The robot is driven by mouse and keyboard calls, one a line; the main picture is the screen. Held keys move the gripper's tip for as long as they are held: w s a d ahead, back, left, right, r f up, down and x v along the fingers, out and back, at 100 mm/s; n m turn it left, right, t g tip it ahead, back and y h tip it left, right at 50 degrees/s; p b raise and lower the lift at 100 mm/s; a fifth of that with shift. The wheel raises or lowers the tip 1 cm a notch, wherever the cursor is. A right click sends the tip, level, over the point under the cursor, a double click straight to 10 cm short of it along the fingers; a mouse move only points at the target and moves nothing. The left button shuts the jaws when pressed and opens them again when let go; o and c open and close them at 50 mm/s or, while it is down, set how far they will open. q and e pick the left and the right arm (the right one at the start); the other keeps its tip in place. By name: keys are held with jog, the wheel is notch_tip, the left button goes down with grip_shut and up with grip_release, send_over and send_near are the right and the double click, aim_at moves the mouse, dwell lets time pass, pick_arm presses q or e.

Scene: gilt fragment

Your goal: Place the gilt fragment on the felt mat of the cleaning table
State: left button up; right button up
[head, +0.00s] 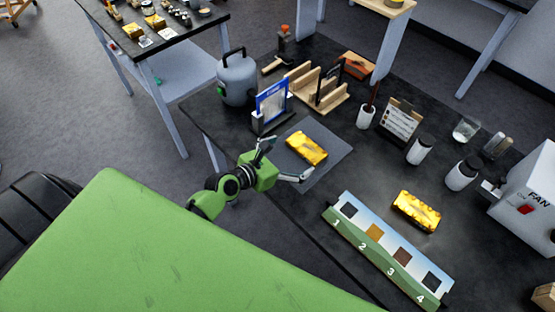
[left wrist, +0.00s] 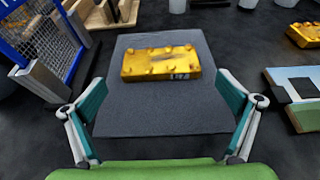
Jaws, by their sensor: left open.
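A gold, block-like gilt fragment (head: 307,147) lies flat on the dark grey felt mat (head: 331,165) on the black-topped table. In the left wrist view the fragment (left wrist: 160,64) lies on the far half of the mat (left wrist: 165,118), with small writing on its near side. A second, similar gold piece (head: 416,211) lies off the mat, to the right. My left gripper (head: 287,160) is open and empty, at the near edge of the mat. In the left wrist view its fingers (left wrist: 161,82) are spread wide, with the fragment just beyond them. My right gripper is not in view.
A numbered colour-swatch board (head: 388,250) lies right of the mat. A blue-framed mesh screen (head: 271,103), a grey canister (head: 236,79) and a wooden rack (head: 318,95) stand behind. White jars (head: 419,150) and a fan box (head: 527,200) stand at the right.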

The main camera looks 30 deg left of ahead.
pick_arm(q)
jog(key=v, duration=0.7)
jog(key=shift+s+r, duration=0.15)
